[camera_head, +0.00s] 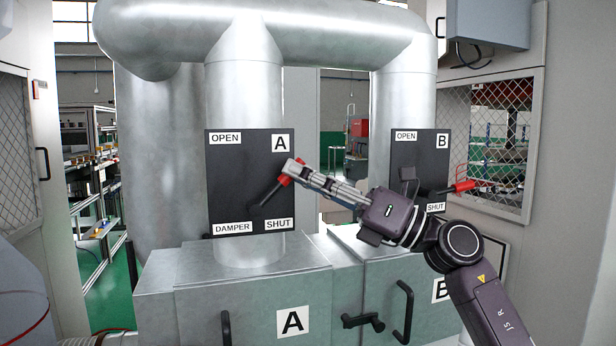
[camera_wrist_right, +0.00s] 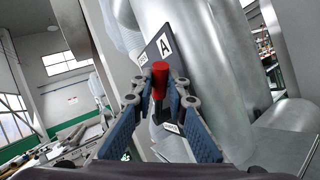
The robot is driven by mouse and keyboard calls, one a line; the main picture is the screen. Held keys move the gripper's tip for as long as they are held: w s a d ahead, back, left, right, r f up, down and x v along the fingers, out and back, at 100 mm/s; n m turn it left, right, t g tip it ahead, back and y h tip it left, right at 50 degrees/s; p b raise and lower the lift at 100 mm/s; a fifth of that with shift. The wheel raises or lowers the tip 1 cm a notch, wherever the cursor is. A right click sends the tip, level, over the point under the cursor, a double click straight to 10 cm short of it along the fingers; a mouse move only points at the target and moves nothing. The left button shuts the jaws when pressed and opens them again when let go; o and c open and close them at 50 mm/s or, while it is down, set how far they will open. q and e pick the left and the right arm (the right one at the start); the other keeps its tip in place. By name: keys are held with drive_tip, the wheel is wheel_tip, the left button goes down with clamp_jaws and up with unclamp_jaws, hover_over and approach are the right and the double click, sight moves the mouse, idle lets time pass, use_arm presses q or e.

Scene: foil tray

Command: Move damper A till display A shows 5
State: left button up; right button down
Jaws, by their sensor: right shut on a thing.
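Damper A is a black plate (camera_head: 235,180) on the left vertical duct, marked A, OPEN at the top and SHUT at the bottom right. Its lever (camera_head: 268,195) has a red tip and points up and right from its pivot. My right gripper (camera_head: 288,174) is shut on the lever's red end. In the right wrist view the red handle (camera_wrist_right: 160,80) stands between the fingertips (camera_wrist_right: 160,98). Display A is not visible in either view. My left gripper is not in view.
Damper B's plate (camera_head: 418,165) with a red-tipped lever (camera_head: 465,186) is on the right duct, partly behind my right arm. Below are grey cabinets with an A label (camera_head: 293,321) and black handles (camera_head: 402,312). Mesh-windowed panels (camera_head: 490,140) stand at the right.

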drive_tip(key=c, duration=2.2)
unclamp_jaws()
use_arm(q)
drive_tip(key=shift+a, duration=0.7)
use_arm(e)
drive_tip(key=v, duration=1.2)
drive_tip(key=shift+d, duration=0.15)
